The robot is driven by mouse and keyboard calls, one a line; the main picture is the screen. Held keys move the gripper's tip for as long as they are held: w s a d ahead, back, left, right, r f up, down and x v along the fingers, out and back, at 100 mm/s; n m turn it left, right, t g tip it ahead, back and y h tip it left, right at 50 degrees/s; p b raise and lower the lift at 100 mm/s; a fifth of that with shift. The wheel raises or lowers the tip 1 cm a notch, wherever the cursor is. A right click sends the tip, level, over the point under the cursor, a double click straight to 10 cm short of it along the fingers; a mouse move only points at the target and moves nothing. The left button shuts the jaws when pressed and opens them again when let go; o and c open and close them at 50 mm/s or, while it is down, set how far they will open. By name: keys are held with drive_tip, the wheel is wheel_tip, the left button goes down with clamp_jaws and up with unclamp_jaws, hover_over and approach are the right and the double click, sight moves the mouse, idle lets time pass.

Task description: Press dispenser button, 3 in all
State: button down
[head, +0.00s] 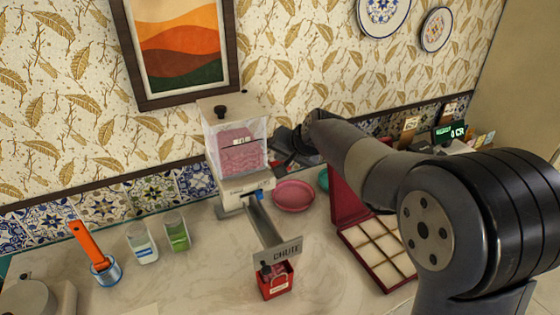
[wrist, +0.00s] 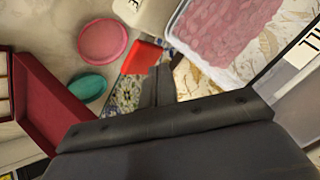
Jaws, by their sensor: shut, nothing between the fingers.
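The dispenser (head: 237,178) stands against the back wall, with a clear hopper of pink contents (head: 242,155) and a dark knob on its lid. A small blue part (head: 259,195), which may be the button, shows low on its front. A metal chute (head: 262,222) runs forward from it. My gripper (head: 291,158) is to the right of the hopper, near the wall, and looks apart from it. In the wrist view my gripper (wrist: 158,82) is shut and empty, and the dispenser's hopper (wrist: 222,35) is at the top right. The blue part is not visible there.
A red box (head: 275,281) stands below the chute sign. A pink plate (head: 293,196) lies right of the dispenser, with a red compartment case (head: 358,232) further right. A red object (wrist: 143,57) is near my fingertips.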

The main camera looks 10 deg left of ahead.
drive_tip(key=shift+r, duration=0.3)
wheel_tip(320, 180, up, 5)
drive_tip(key=p, duration=0.4)
drive_tip(key=shift+f, duration=0.1)
drive_tip(key=shift+d, duration=0.15)
idle(0.6)
